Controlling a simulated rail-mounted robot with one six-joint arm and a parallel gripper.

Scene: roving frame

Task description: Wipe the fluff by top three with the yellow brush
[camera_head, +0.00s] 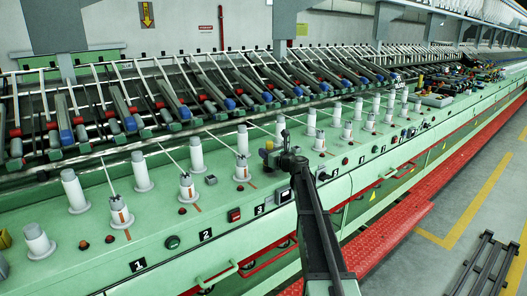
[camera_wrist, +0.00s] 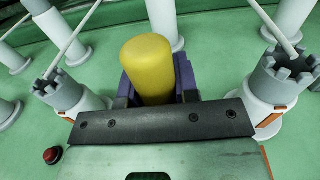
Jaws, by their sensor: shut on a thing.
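My gripper (camera_head: 271,157) is over the green machine top near the number 3 plate (camera_head: 259,210). In the wrist view its purple jaws (camera_wrist: 156,88) are shut on the yellow brush (camera_wrist: 147,62), a rounded yellow block. A little yellow of the brush (camera_head: 268,147) shows at the gripper in the head view. White spindles with grey notched crowns stand left (camera_wrist: 62,93) and right (camera_wrist: 275,82) of the jaws. I cannot make out any fluff; the brush's lower end and the surface under it are hidden.
White bobbins such as this one (camera_head: 196,154) stand in rows along the green machine top (camera_head: 150,215). Thin rods slant from some spindles to the roller bank (camera_head: 165,100) behind. A red button (camera_wrist: 53,154) is at lower left. The red walkway (camera_head: 385,235) runs alongside.

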